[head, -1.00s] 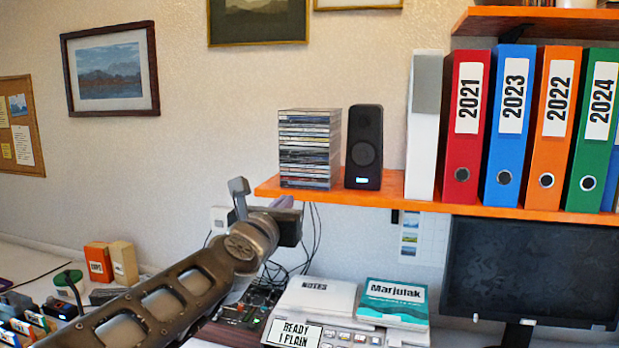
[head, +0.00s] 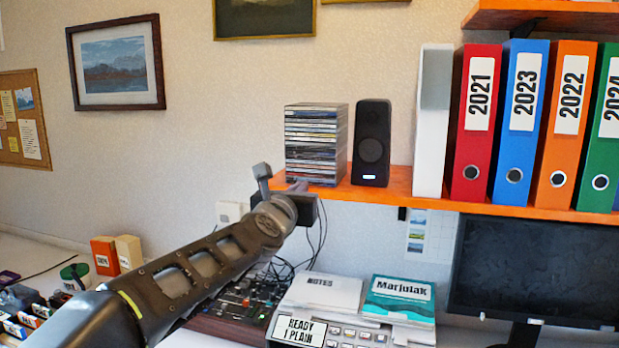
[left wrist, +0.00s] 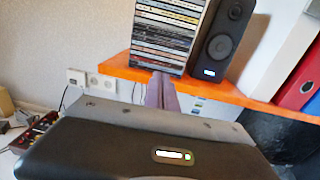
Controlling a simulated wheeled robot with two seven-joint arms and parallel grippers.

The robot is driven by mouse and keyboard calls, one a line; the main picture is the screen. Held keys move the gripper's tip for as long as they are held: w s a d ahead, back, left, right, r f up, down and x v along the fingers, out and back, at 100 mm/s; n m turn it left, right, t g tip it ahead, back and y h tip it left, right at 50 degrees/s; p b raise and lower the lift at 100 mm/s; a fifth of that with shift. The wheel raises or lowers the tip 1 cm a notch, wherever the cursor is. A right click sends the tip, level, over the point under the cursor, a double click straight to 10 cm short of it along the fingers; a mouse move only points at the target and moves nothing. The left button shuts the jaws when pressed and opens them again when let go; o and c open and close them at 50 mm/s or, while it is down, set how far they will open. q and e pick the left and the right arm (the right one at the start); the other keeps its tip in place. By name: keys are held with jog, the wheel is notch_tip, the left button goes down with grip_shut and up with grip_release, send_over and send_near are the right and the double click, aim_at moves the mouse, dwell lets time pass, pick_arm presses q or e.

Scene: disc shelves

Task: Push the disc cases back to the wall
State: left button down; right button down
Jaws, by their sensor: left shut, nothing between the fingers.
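A stack of disc cases (head: 316,143) stands upright at the left end of the orange shelf (head: 398,190). It also shows in the left wrist view (left wrist: 168,35) at the top centre. My left gripper (head: 298,187) is shut and empty. Its fingertips are just in front of and below the front of the stack, near the shelf's front edge. In the left wrist view the shut fingers (left wrist: 161,88) point at the lower part of the stack; whether they touch it I cannot tell. The right gripper is not in view.
A black speaker (head: 371,143) stands close to the right of the stack. A white binder (head: 432,120) and several coloured binders (head: 475,120) follow on the shelf. Below are a monitor (head: 535,265), a book (head: 398,298) and cables.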

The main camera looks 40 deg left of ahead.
aim_at(316, 172)
pick_arm(q)
jog(key=p+x, duration=0.2)
jog(key=x, duration=0.6)
jog(key=shift+w, duration=0.1)
jog(key=p+x, duration=0.1)
jog(key=x, duration=0.5)
jog(key=shift+w+a, duration=0.15)
jog(key=shift+w, duration=0.15)
jog(key=shift+s, duration=0.1)
